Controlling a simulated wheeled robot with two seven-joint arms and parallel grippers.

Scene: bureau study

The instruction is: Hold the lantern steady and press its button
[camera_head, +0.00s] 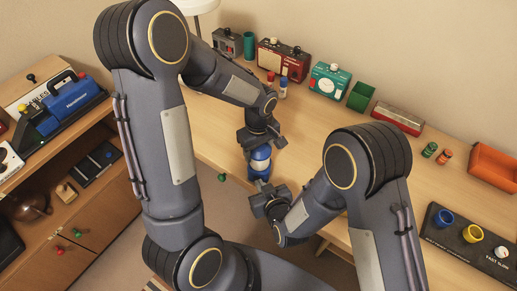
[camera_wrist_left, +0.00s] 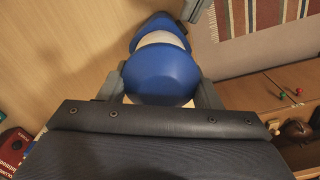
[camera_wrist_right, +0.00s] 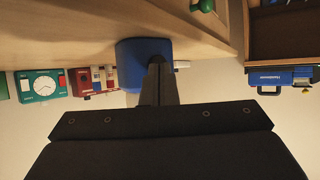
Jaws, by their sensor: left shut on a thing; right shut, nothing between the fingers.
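The lantern (camera_head: 260,160), blue with a pale middle band, stands upright near the front edge of the desk. In the left wrist view the blue lantern (camera_wrist_left: 162,75) sits between the two fingers of my left gripper (camera_wrist_left: 160,88). My left gripper (camera_head: 260,142) is shut on its upper part from above. My right gripper (camera_head: 266,196) is shut and empty, low on the near side of the lantern. In the right wrist view its closed fingertips (camera_wrist_right: 157,62) overlap the blue lantern (camera_wrist_right: 130,52); I cannot tell whether they touch. I cannot make out the button for certain.
The wooden desk (camera_head: 215,125) has free room around the lantern. A red radio (camera_head: 283,60), a teal clock (camera_head: 328,80) and a green box (camera_head: 360,97) line the wall. A green knob (camera_head: 222,177) shows below the desk edge.

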